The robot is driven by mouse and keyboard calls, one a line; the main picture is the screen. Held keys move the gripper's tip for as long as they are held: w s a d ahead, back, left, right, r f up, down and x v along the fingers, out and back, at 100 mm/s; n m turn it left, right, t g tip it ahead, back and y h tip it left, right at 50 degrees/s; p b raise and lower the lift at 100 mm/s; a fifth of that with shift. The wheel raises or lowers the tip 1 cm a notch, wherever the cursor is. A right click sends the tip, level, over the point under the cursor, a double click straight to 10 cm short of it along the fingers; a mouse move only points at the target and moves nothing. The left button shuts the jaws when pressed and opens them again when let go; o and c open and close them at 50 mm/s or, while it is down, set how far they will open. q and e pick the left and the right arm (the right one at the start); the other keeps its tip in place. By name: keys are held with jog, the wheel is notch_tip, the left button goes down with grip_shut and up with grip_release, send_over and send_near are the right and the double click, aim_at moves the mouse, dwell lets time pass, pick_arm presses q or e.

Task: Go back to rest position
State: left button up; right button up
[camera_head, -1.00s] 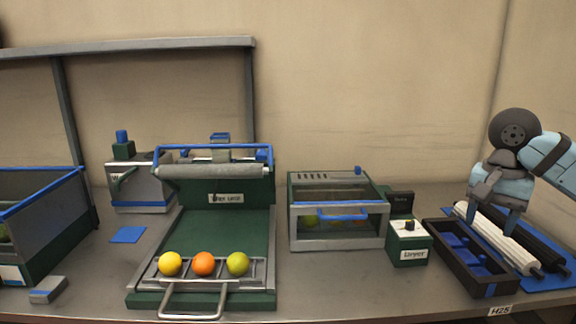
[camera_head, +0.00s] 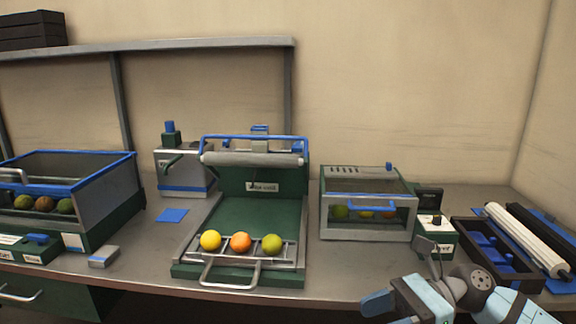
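My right arm comes in at the lower right, with pale blue links and a dark grey joint. Its gripper (camera_head: 385,301) is low, near the table's front edge, left of the black tray and in front of the small green box. A blue-tipped finger points left. The gripper is partly hidden by its own arm, so its opening is unclear, and I see nothing held in it. My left gripper is not in view. A yellow fruit (camera_head: 210,240), an orange one (camera_head: 240,243) and a green one (camera_head: 272,245) lie in a row on the green machine's front rack (camera_head: 180,257).
A glass-fronted box (camera_head: 325,212) with several fruits stands right of the machine. The small green box (camera_head: 447,241), black tray (camera_head: 530,279) and white roller (camera_head: 530,240) are at the right. A fruit bin (camera_head: 118,187) stands left. A blue square (camera_head: 172,215) lies flat.

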jog(key=s+d+f+n+t+h, duration=0.1)
jog(key=s+f+n+t+h, duration=0.35)
jog(key=f+n, duration=0.35)
jog(key=s+f+n+t+h, duration=0.3)
jog(key=s+f+n+t, duration=0.15)
jog(key=f, duration=0.45)
jog(key=s+d+f+n+t+h, duration=0.1)
jog(key=s+f+n+t+h, duration=0.35)
jog(key=f+n, duration=0.35)
pick_arm(q)
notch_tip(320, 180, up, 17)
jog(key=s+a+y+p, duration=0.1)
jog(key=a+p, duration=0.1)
jog(key=p, duration=2.6)
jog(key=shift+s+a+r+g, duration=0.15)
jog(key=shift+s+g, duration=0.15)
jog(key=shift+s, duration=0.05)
pick_arm(e)
notch_tip(320, 180, up, 16)
jog(key=d, duration=0.2)
jog(key=shift+d+h, duration=0.2)
jog(key=shift+h, duration=0.2)
jog(key=shift+f, duration=0.1)
